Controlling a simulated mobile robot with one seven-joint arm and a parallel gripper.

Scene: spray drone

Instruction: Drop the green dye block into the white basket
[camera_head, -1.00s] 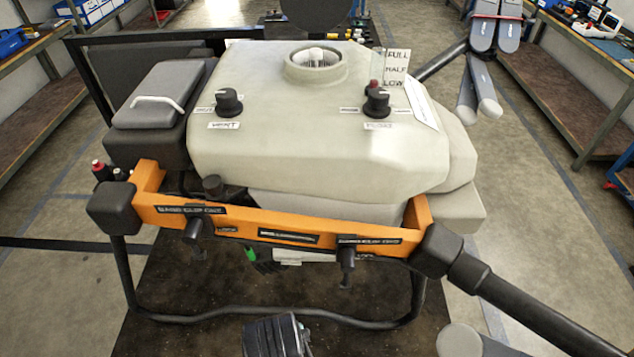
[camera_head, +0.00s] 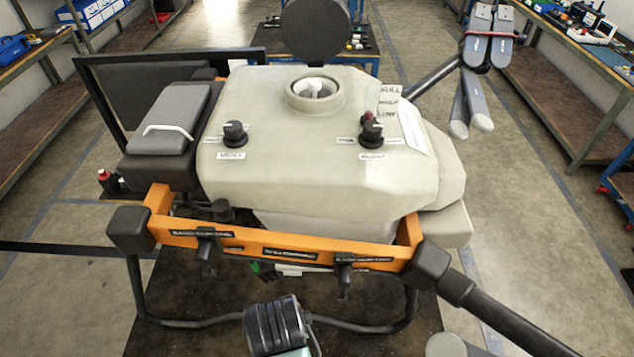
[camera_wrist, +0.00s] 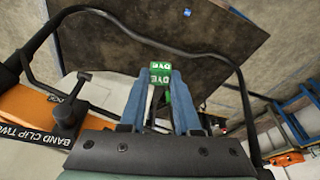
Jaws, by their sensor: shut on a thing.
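The green dye block (camera_wrist: 160,72), marked DYE, sits between the tips of the two blue fingers of my gripper (camera_wrist: 160,80) in the wrist view. The gripper is shut on it, above the dark mat. In the head view my dark wrist shows at the bottom, in front of the orange bar; the fingertips cannot be made out there. A small green patch shows below the bar, but I cannot tell what it is. A white basket-like insert (camera_head: 314,87) sits in the round filler opening on top of the pale drone tank (camera_head: 300,130).
The orange bar (camera_head: 290,254) with black clips crosses the drone's front, between my wrist and the tank. Black knobs (camera_head: 234,132) stand on the tank top. A dark round disc (camera_head: 315,30) stands behind the opening. Folded grey rotor arms (camera_head: 487,55) are at right.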

